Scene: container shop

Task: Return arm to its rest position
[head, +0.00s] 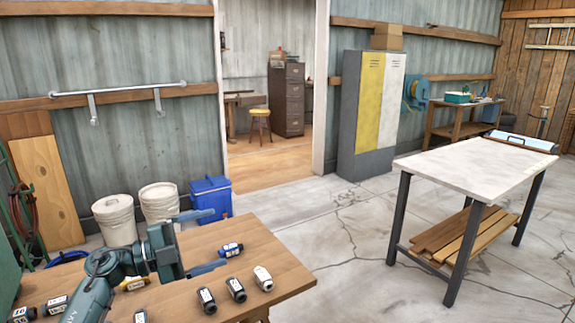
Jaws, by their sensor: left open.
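My left arm reaches in from the lower left over the wooden table (283,268). Nothing shows between the fingers. A small blue-and-black item (231,250) is close to the lower fingertip; I cannot tell whether they touch. My right gripper is not in view.
Several small labelled items lie on the wooden table, including a white one (263,279) and a dark one (207,300). Behind it stand white buckets (115,220) and a blue cooler (210,200). A white-topped workbench (470,165) stands right, with open concrete floor between.

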